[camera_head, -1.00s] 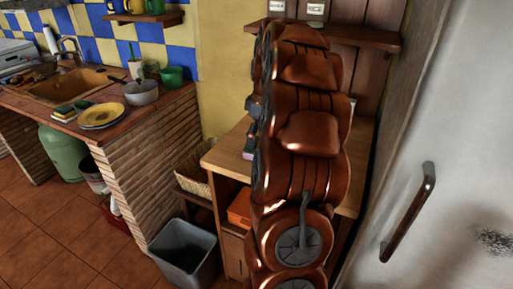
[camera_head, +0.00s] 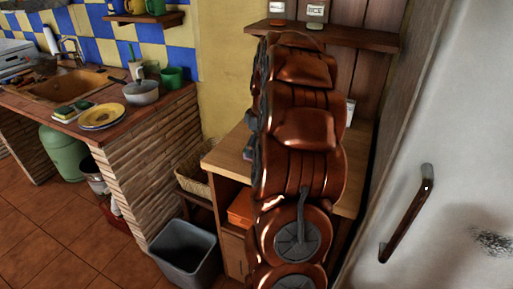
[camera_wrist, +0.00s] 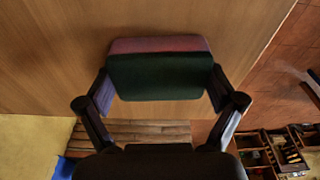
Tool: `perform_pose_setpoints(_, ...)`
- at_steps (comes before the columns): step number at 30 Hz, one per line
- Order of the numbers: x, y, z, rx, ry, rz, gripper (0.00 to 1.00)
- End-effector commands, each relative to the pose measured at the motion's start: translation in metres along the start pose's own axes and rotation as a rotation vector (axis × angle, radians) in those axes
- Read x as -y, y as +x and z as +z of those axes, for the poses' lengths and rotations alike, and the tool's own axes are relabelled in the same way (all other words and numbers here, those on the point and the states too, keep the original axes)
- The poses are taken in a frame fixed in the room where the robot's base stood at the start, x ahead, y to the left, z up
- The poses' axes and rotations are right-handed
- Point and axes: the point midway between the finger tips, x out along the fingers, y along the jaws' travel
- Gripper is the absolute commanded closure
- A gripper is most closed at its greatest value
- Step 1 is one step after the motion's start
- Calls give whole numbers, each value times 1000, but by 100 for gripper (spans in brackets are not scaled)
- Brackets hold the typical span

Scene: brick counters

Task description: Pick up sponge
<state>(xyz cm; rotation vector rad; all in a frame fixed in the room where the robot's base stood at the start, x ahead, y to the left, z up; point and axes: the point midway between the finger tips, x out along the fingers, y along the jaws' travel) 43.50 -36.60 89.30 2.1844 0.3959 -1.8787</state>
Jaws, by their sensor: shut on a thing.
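The sponge (camera_wrist: 160,75) fills the middle of the wrist view. It is a block with a dark green layer and a pinkish layer. My gripper (camera_wrist: 161,90) has one finger against each short side of it and is shut on it. Wooden tabletop shows behind the sponge; I cannot tell whether the sponge touches it. In the head view my arm hides most of the gripper, and only a small part of the gripper (camera_head: 250,148) shows at the arm's left edge, over the wooden table (camera_head: 225,160).
A brick counter at left holds a sink (camera_head: 75,85), a pot (camera_head: 141,92), yellow plates (camera_head: 101,116) and another green-and-yellow sponge (camera_head: 72,111). A grey bin (camera_head: 185,252) stands on the floor. A wall shelf (camera_head: 330,34) is behind my arm; a white door with a handle (camera_head: 407,215) is at right.

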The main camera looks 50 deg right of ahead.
Motion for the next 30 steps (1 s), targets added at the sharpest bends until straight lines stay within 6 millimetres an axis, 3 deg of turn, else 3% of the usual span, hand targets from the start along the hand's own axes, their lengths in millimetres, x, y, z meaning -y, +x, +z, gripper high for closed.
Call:
perform_pose_setpoints(17,-1,-36,-6,-2,-1,4,27)
perform_pose_setpoints(30,26,-41,16,-1,0,0,27)
